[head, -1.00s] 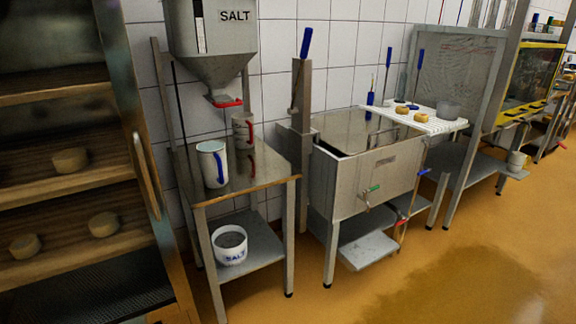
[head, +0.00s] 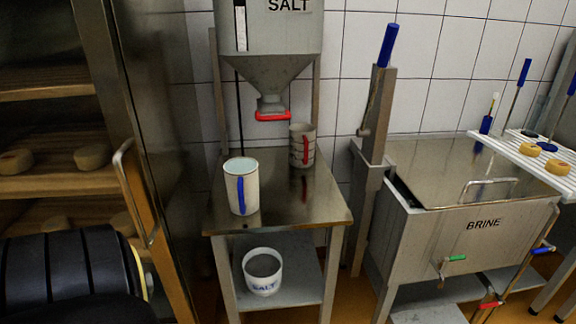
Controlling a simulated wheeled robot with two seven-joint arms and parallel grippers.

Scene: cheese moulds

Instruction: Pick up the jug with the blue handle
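The jug with the blue handle (head: 243,188) is white and stands upright on the steel table (head: 280,214), near its left front edge. Its blue handle (head: 240,195) faces me. A second jug, grey with a red handle (head: 301,146), stands behind it to the right on the same table, below the salt hopper. A dark, ribbed part of my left arm shows at the lower left, but no fingers are visible. My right gripper is not in the picture. Nothing touches the blue-handled jug except the table.
The salt hopper (head: 268,50) with a red outlet hangs over the table's back. A white salt bucket (head: 262,271) sits on the lower shelf. A steel brine tank (head: 470,235) stands right. A shelved cabinet with a protruding door handle (head: 140,190) stands left.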

